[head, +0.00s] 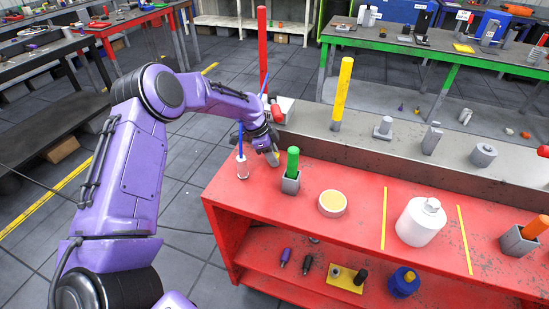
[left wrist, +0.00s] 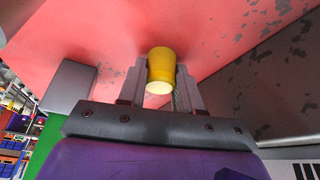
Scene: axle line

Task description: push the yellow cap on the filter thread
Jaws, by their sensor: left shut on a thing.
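My left gripper (head: 271,157) is at the left end of the red workbench, low over its top near the grey raised ledge. In the left wrist view, its two grey fingers are shut on a yellow cap (left wrist: 160,68), a small tapered cup shape with a paler end toward the camera. In the head view the cap is mostly hidden by the gripper. A white canister with a narrow neck (head: 420,221), which looks like the filter, stands upright on the red bench, well to the right of the gripper. My right gripper is not in view.
A yellow post (head: 341,95) rises from the ledge. Yellow strips (head: 384,218) flank the canister.

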